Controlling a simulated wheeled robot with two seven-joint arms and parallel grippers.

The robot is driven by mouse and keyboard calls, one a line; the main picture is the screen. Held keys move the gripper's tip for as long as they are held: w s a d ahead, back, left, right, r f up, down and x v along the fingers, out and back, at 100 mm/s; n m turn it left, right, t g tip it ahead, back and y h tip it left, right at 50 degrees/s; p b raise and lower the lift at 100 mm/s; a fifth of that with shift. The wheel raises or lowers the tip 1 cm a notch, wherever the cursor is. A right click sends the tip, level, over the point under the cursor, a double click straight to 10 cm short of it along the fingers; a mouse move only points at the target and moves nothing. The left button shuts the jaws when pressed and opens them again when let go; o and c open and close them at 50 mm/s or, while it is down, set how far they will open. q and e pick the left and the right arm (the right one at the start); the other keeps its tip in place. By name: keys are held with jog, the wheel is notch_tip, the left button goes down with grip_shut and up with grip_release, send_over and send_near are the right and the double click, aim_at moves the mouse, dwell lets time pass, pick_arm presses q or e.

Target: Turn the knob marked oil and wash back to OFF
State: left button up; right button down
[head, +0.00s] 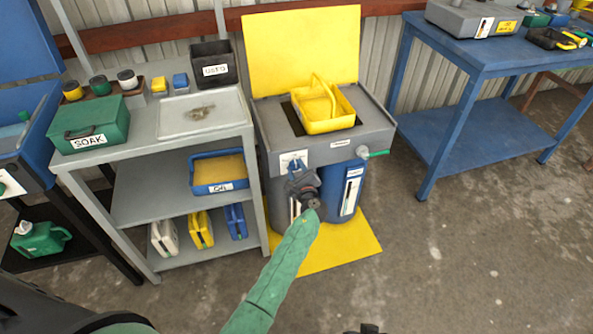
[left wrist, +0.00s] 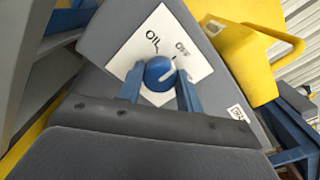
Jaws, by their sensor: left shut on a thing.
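The blue knob (left wrist: 159,74) sits on a white label plate (left wrist: 196,72) on the grey front of the parts washer. The plate reads OIL at upper left and OFF at upper right; its lower part is hidden by my gripper. The knob's white mark points to the upper right, roughly toward OFF; exact alignment is unclear. My left gripper (left wrist: 160,86) is shut on the knob, one blue finger on each side. In the head view my left gripper (head: 296,171) reaches the washer's front and hides the knob; the plate (head: 293,159) shows above it.
The washer (head: 376,135) has a raised yellow lid (head: 300,50) and a yellow basket (head: 323,106) on top. A green-handled tap (head: 365,152) juts out right of the plate. A grey shelf (head: 160,118) stands close left. Floor to the right is clear.

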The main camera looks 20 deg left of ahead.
pick_arm(q)
jog(key=o, duration=1)
jog(key=b+v, duration=0.1)
jog(key=v, duration=0.6)
jog(key=shift+s+d, duration=0.25)
jog(key=shift+s, duration=0.05)
pick_arm(e)
jog(key=shift+t, duration=0.3)
jog(key=f, duration=0.5)
jog(key=shift+w+a, duration=0.25)
jog(key=shift+w, duration=0.1)
jog(key=shift+w+d+r, duration=0.1)
jog(key=shift+r, duration=0.15)
